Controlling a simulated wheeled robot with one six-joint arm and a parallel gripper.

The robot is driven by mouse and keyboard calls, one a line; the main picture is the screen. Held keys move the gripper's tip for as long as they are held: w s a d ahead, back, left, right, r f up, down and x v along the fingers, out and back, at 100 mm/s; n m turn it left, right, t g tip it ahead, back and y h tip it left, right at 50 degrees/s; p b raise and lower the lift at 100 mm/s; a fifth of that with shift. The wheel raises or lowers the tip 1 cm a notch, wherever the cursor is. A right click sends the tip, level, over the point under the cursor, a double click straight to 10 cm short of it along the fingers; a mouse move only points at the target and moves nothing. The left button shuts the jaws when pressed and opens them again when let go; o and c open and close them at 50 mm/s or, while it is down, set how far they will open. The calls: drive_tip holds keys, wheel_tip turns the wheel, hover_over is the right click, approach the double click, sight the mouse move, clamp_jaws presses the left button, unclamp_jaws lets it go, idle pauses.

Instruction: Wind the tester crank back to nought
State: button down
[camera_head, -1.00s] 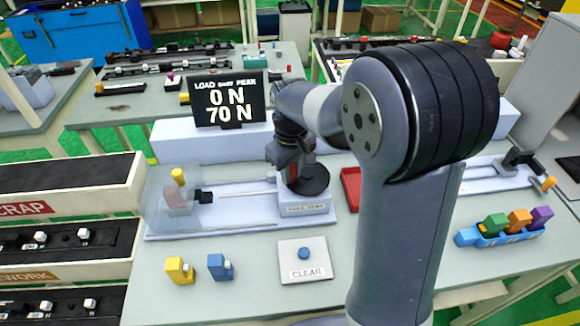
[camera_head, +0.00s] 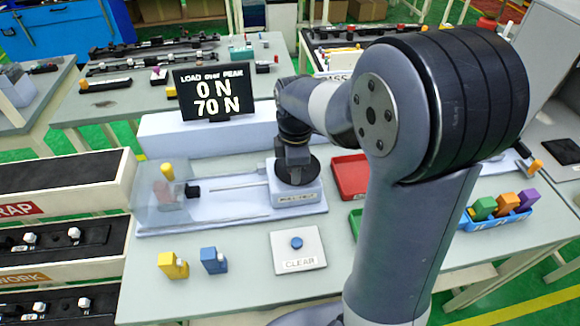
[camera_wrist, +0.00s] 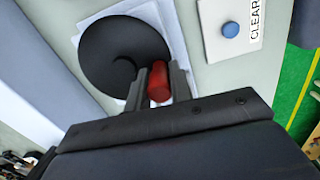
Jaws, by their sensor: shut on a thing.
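The tester (camera_head: 232,206) stands on the bench with a black round crank wheel (camera_head: 312,168) on its right end. My gripper (camera_head: 292,172) is over the wheel in the head view. In the wrist view my gripper (camera_wrist: 160,76) is shut on the red crank handle (camera_wrist: 158,88), a finger on each side. The black wheel (camera_wrist: 115,50) lies beside the handle there. The display (camera_head: 217,94) reads load 0 N and peak 70 N. In the head view the handle is hidden by my gripper.
The CLEAR plate with its blue button (camera_head: 297,243) lies in front of the tester. A yellow block (camera_head: 173,265) and a blue block (camera_head: 213,260) stand left of it. A red tray (camera_head: 350,178) is right of the wheel. A blue holder (camera_head: 497,220) carries coloured clips.

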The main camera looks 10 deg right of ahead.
drive_tip(key=shift+s+d+n, duration=0.1)
drive_tip(key=shift+d+n, duration=0.25)
drive_tip(key=shift+n, duration=0.55)
drive_tip(key=shift+s+d+n, duration=0.1)
drive_tip(key=shift+d+n, duration=0.25)
drive_tip(key=shift+n, duration=0.55)
drive_tip(key=c, duration=1.3)
unclamp_jaws()
drive_tip(key=shift+o, duration=0.2)
drive_tip(key=shift+w+r, duration=0.1)
drive_tip(key=shift+r, duration=0.05)
wheel_tip(320, 180, up, 11)
drive_tip(key=shift+f, duration=0.2)
drive_tip(key=shift+f, duration=0.1)
